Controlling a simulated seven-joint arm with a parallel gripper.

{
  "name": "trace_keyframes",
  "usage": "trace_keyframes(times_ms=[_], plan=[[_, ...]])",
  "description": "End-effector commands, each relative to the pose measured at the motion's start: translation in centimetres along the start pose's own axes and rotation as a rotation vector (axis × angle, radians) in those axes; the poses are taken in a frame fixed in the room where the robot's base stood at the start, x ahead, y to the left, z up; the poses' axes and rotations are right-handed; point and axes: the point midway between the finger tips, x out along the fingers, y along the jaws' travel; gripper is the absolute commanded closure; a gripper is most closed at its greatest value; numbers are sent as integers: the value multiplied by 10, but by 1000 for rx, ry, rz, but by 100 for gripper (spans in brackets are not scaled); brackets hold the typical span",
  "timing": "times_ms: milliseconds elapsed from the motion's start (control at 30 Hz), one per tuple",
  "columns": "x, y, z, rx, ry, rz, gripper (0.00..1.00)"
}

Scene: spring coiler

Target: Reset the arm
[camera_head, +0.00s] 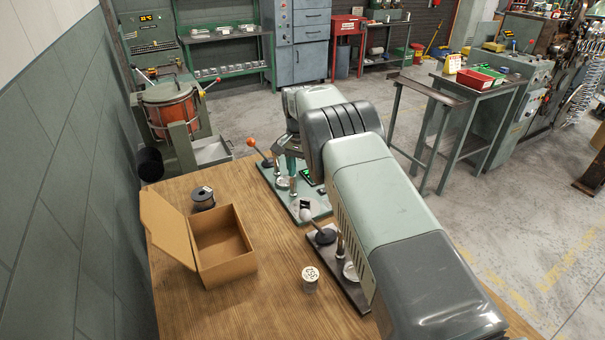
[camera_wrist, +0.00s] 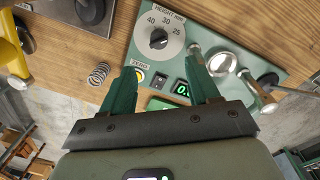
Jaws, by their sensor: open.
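My gripper (camera_wrist: 162,62) shows in the wrist view with two teal fingers apart and nothing between them. It is over the near edge of a green device plate (camera_wrist: 215,25) with a height dial (camera_wrist: 159,38), a yellow zero button (camera_wrist: 140,74) and a green-lit display (camera_wrist: 182,89). A small coil spring (camera_wrist: 97,74) is on the wooden table, left of the left finger and apart from it. In the head view my arm stretches over the table's right side and hides most of my gripper. The green device (camera_head: 296,207) shows partly beneath it there.
An open cardboard box (camera_head: 222,245) stands on the table (camera_head: 190,310) at left, with a dark spool (camera_head: 203,197) behind it. A small white-topped cylinder (camera_head: 310,278) stands in front. A dark-based lever device (camera_head: 325,250) is beside my arm. The table's front left is clear.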

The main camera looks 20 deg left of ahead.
Motion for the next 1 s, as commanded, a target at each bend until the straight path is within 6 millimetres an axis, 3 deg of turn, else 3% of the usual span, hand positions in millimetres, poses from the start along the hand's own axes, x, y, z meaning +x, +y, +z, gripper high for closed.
trace_keyframes(times_ms=[133, 233, 367, 567, 800, 1000], plan=[[-5, 2, -2, 1, 3, -4, 40], [-29, 12, -9, 2, 15, -17, 40], [-88, 42, -18, -1, 42, -48, 40], [-185, 110, -12, -20, 96, -98, 40], [-276, 198, 32, -57, 177, -144, 40], [-323, 268, 94, -95, 253, -164, 40]])
